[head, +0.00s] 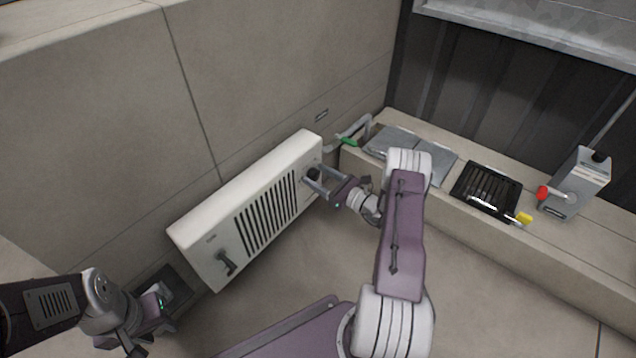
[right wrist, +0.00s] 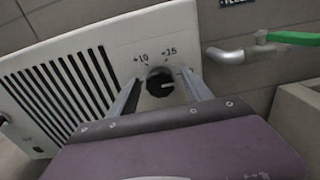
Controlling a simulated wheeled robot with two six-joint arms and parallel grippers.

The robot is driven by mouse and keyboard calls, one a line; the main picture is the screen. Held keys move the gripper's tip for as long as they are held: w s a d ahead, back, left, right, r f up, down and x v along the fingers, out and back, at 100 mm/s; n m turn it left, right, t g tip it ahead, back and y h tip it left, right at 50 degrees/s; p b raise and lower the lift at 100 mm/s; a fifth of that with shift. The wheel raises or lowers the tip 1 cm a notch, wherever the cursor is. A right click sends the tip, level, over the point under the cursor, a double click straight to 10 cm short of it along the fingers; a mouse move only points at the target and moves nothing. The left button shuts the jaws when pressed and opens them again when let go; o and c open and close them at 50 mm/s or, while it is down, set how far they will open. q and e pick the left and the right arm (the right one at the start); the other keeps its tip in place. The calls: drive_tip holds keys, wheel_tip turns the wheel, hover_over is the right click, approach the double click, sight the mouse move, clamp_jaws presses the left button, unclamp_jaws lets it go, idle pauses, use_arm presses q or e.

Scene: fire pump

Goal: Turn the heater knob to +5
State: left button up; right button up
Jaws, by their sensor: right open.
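The white heater (head: 240,205) stands against the wall, with a dark slotted grille and a dark handle (head: 228,262) at its lower left. Its round black knob (head: 313,173) is at the right end of the front. In the right wrist view the knob (right wrist: 160,82) has a light mark on its right side. Labels above it include +10; another to the right is hard to read. My right gripper (head: 316,180) is open, its fingers (right wrist: 163,92) on either side of the knob; contact cannot be told. My left gripper (head: 148,338) is low at the left, away from the heater; its fingertips are unclear.
A pipe with a green lever (head: 347,141) is on the wall right of the heater. A ledge (head: 450,205) at the right carries grey plates, a black grille (head: 486,187) and a grey box with a red knob (head: 543,192). Floor in front of the heater is clear.

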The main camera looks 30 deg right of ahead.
drive_tip(key=shift+w, duration=0.1)
clamp_jaws()
drive_tip(key=shift+a, duration=0.1)
